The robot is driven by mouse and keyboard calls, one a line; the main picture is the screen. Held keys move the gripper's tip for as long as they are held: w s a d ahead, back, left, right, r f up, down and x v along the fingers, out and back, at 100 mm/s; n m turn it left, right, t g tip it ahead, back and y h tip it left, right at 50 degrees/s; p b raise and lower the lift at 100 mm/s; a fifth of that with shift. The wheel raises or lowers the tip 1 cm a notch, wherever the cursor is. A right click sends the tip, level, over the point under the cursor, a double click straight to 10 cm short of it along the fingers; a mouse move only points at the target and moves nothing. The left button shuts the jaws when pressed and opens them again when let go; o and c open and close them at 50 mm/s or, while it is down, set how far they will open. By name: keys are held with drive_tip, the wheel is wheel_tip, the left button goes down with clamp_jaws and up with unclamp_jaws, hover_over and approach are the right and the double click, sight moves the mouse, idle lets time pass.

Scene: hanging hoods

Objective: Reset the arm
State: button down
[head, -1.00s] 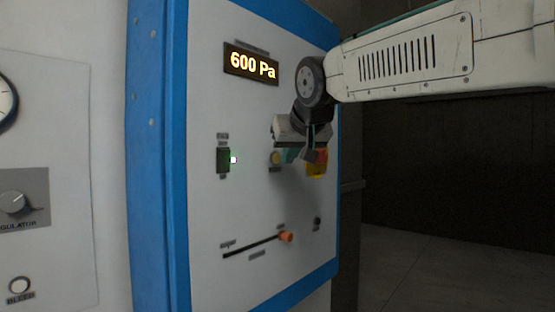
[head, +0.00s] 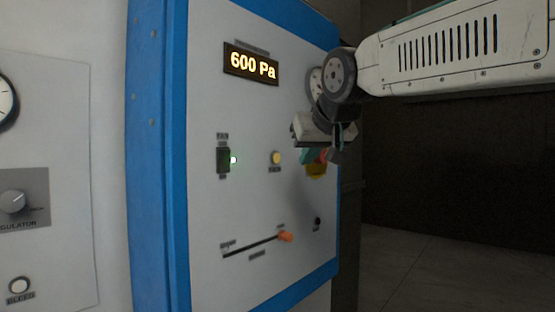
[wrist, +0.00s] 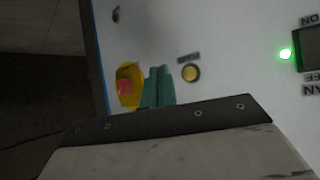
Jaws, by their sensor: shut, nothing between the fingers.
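My gripper (head: 308,156) hangs in front of the right part of the white control panel (head: 205,200) with the blue frame. Its teal fingers are shut with nothing between them. They also show in the wrist view (wrist: 158,86), close together beside the red button on a yellow base (wrist: 128,86). In the head view the gripper partly covers that yellow base (head: 317,172). A gap to the panel seems to remain, but contact is hard to judge. My arm reaches in from the upper right.
The panel has a display reading 600 Pa (head: 251,64), a fan switch (head: 223,160) with a lit green lamp, a yellow button (head: 276,158) and a slider with an orange knob (head: 286,236). A regulator knob (head: 14,202) is at left. Open floor (head: 430,270) lies at right.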

idle(0.4)
drive_tip(key=s+d+f+g+h, duration=0.1)
drive_tip(key=s+d+f+g, duration=0.1)
drive_tip(key=s+d+f, duration=0.35)
drive_tip(key=s+d+f+g+h, duration=0.1)
drive_tip(key=s+d+f+g, duration=0.15)
drive_tip(key=f, duration=0.65)
drive_tip(key=s+d+f+m+g, duration=0.1)
drive_tip(key=s+d+f, duration=0.4)
drive_tip(key=s, duration=0.3)
drive_tip(key=s+d+f+m+g+h, duration=0.1)
drive_tip(key=s+d+f+m+g, duration=0.1)
drive_tip(key=s+d+f, duration=0.3)
drive_tip(key=s+d+f+m+g, duration=0.1)
drive_tip(key=s+d+f, duration=0.5)
drive_tip(key=s, duration=0.6)
drive_tip(key=shift+f+h, duration=0.3)
drive_tip(key=shift+h, duration=0.1)
drive_tip(key=shift+s, duration=0.1)
